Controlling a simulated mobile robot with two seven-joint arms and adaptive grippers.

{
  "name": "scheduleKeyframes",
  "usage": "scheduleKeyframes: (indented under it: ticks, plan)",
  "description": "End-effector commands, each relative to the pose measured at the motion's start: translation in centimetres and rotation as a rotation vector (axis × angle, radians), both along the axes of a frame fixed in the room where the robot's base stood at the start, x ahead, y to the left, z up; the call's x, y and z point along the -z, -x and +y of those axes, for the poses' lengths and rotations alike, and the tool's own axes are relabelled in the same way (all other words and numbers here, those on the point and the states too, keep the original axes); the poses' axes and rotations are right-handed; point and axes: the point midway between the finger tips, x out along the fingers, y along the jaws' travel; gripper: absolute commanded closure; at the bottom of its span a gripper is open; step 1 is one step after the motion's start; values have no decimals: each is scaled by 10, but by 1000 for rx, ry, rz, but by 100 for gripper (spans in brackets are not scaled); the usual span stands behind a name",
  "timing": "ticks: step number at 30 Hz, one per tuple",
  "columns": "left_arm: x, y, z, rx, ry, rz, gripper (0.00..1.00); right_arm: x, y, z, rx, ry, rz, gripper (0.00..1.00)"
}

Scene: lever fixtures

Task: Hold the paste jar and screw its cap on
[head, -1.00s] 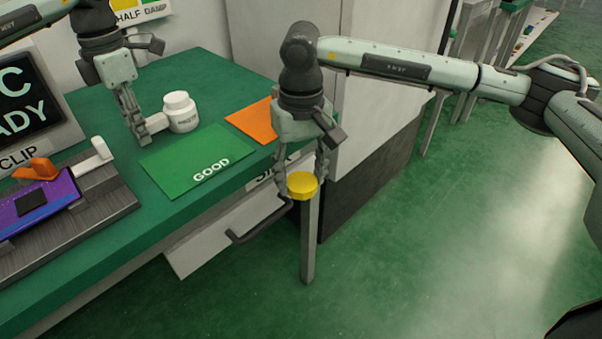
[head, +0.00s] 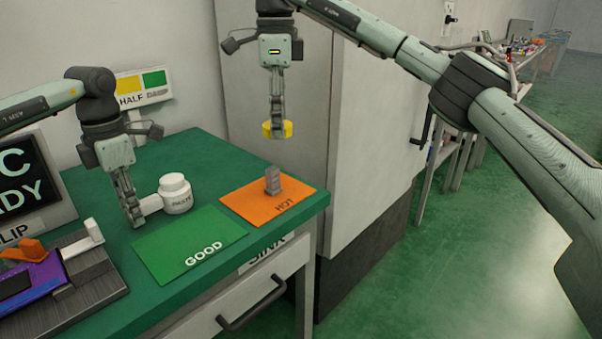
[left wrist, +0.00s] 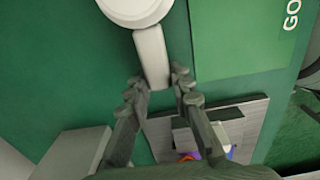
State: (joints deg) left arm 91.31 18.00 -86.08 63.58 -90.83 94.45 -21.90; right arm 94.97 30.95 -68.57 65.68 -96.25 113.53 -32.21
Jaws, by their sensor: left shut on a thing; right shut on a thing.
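The white paste jar (head: 175,196) stands upright on the green bench, with a pale handle (head: 151,204) sticking out toward my left gripper (head: 135,216). That gripper is shut on the handle's end. The left wrist view shows the handle (left wrist: 152,56) between its fingertips (left wrist: 160,82), with part of the jar (left wrist: 135,8) at the top edge. My right gripper (head: 277,127) points down and is shut on the yellow cap (head: 267,131). It holds the cap in the air, to the right of the jar and higher up.
A green GOOD mat (head: 185,245) lies in front of the jar. An orange HOT mat (head: 240,203) with a grey block (head: 287,184) lies to the right. A tall cabinet (head: 375,130) stands at right.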

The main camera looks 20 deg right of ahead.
Motion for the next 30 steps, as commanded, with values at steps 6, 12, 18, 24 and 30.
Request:
scheduleKeyframes:
  ticks: [6, 12, 18, 24, 30]
  plan:
    - [0, 0, 0, 0, 1, 0, 100, -6, -44, 77, 491, -1, 6, 60]
    - [0, 0, 0, 0, 1, 0, 100, 16, -57, 160, 877, -1, 2, 60]
    - [0, 0, 0, 0, 0, 0, 100, 10, -51, 202, 1182, -5, 1, 60]
    - [0, 0, 0, 0, 1, 0, 100, 4, -45, 213, 1286, -5, 2, 60]
    - [0, 0, 0, 0, 1, 0, 100, 3, -44, 214, 1293, -4, 3, 60]
